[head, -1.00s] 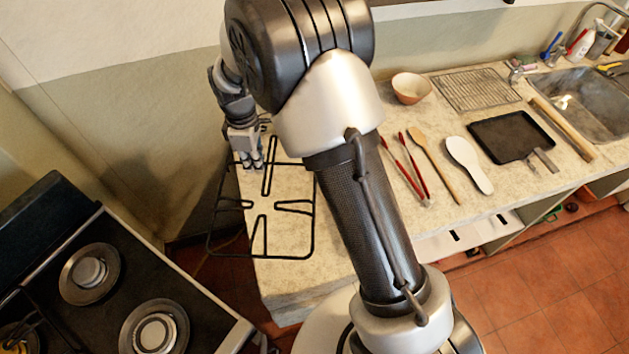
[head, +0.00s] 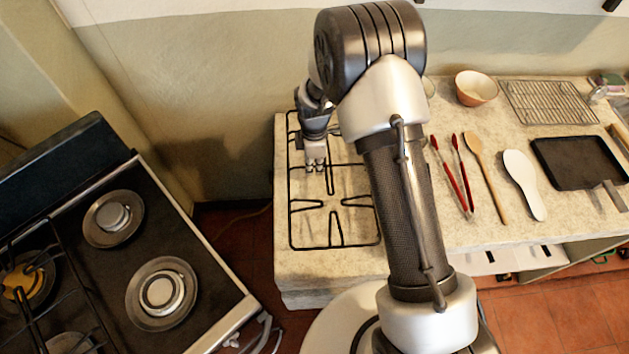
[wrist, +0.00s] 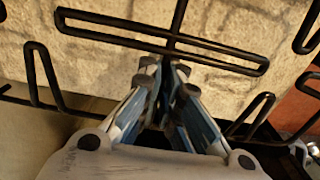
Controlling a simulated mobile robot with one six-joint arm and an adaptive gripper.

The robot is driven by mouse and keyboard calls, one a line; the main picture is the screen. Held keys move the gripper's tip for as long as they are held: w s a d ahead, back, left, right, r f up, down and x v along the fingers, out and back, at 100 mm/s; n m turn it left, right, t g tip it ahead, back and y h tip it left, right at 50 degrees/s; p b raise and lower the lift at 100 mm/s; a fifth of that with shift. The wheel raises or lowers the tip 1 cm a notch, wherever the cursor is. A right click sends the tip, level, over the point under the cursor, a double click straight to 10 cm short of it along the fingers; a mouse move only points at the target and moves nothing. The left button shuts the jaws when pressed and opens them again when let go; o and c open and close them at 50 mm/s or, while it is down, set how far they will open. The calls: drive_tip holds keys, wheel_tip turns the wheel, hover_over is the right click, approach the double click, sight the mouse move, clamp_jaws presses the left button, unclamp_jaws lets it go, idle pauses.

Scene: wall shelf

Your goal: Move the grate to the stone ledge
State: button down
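The black wire grate (head: 336,213) is a square frame with bars pointing inward. In the head view it lies flat over the left end of the pale stone ledge (head: 322,266); whether it touches the stone I cannot tell. My gripper (head: 315,167) is at the grate's middle bar, pointing down. In the wrist view my gripper (wrist: 168,78) has its fingers close together at a long looped bar of the grate (wrist: 110,19), and appears shut on it. The fingers hide part of that bar. My arm hides the grate's upper right part.
A stove (head: 218,262) with burners stands at the left, across a floor gap. On the ledge right of my arm are red tongs (head: 450,172), a wooden spoon (head: 485,170), a white spatula (head: 523,183), a black pan (head: 580,162), a bowl (head: 476,88) and a wire rack (head: 548,102).

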drive_tip(key=shift+f+b, duration=0.8)
drive_tip(key=shift+f, duration=2.45)
drive_tip(key=shift+f, duration=0.2)
drive_tip(key=c, duration=1.8)
unclamp_jaws()
drive_tip(key=shift+r, duration=0.1)
